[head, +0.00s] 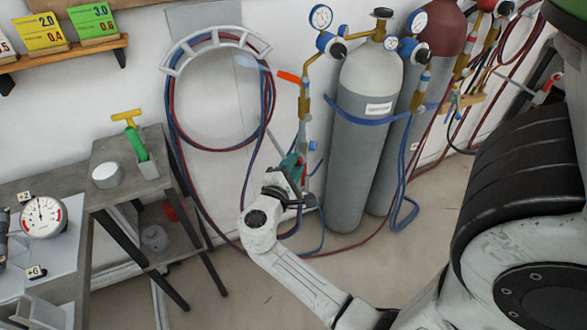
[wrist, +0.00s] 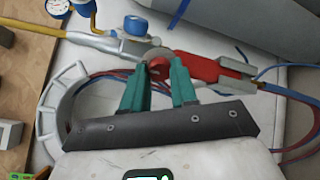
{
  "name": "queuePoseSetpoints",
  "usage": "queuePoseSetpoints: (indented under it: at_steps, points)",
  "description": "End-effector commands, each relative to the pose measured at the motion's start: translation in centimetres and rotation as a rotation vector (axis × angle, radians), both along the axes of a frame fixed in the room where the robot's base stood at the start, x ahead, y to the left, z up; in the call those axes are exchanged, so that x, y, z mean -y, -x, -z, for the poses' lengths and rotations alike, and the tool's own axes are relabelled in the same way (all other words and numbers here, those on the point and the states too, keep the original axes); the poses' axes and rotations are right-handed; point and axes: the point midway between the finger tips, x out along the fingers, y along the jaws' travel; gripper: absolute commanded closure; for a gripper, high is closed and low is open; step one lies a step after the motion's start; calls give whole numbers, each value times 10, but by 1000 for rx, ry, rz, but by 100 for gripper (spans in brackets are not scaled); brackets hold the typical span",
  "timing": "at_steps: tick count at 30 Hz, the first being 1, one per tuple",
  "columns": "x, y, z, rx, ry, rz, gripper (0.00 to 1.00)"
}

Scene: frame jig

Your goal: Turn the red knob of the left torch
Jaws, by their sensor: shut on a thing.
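The left torch lies across the upper part of the wrist view, with a grey body (wrist: 112,44), a red section (wrist: 205,67) and a blue knob (wrist: 135,26). Its red knob (wrist: 157,68) sits between the green fingers of my gripper (wrist: 159,70), which is shut on it. The fingers partly cover the knob, and its turned angle cannot be told. In the head view my gripper (head: 295,162) is beside the left side of the grey cylinder. The red knob is not clear there; a blue knob (head: 312,145) shows just above right of the gripper.
A grey gas cylinder (head: 363,150) stands close right of my gripper, with a dark red one (head: 440,35) behind. Red and blue hoses hang from a white wall rack (head: 215,45). A small table (head: 150,185) stands left. The floor in front is clear.

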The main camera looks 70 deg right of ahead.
Motion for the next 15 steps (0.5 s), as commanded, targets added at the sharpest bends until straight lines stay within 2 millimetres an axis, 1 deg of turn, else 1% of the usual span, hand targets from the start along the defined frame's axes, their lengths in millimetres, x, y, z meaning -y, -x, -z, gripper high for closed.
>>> queuePoseSetpoints:
  at_steps: [13, 14, 15]
  points:
    - [0, 1, 1, 7, -2, 0, 100]
    - [0, 0, 1, 7, -2, 0, 70]
    - [0, 0, 1, 7, -2, 0, 66]
